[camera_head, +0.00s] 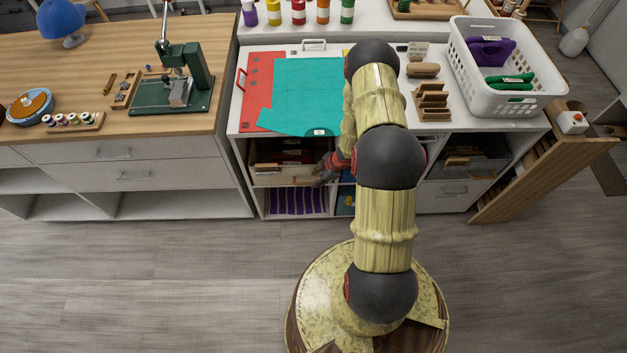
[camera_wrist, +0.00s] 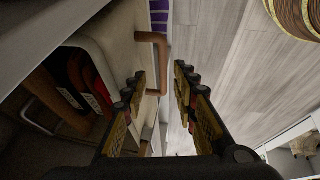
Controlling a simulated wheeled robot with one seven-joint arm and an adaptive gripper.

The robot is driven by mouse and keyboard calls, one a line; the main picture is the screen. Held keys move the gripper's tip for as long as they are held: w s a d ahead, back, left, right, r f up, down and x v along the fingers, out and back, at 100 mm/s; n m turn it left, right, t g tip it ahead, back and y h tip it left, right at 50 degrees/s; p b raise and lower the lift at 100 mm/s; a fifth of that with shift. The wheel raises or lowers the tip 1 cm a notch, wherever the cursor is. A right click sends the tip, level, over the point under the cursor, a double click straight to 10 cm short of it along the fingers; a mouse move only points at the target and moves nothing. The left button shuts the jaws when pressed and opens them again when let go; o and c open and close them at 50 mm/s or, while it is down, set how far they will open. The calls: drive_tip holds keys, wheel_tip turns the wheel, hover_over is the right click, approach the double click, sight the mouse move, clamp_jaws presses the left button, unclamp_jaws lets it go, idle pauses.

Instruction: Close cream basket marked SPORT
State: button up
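A cream basket (camera_head: 279,180) sits in the upper left cubby of the white unit, with its front near the cubby opening; it also shows in the wrist view (camera_wrist: 112,42). Dark and red tagged items (camera_wrist: 85,85) lie inside it. A brown loop handle (camera_wrist: 162,50) stands out from its front. I cannot read any SPORT marking. My gripper (camera_head: 323,172) is at the right end of the basket's front.
Purple striped contents (camera_head: 297,202) fill the cubby below. A teal sheet (camera_head: 308,92) lies on the worktop above. A white basket (camera_head: 503,98) stands at the right of the worktop. A leaning wooden board (camera_head: 540,172) is at the right. The floor (camera_head: 150,280) in front is clear.

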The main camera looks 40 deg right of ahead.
drive_tip(key=v, duration=0.8)
drive_tip(key=shift+r, duration=0.25)
drive_tip(key=shift+s, duration=0.15)
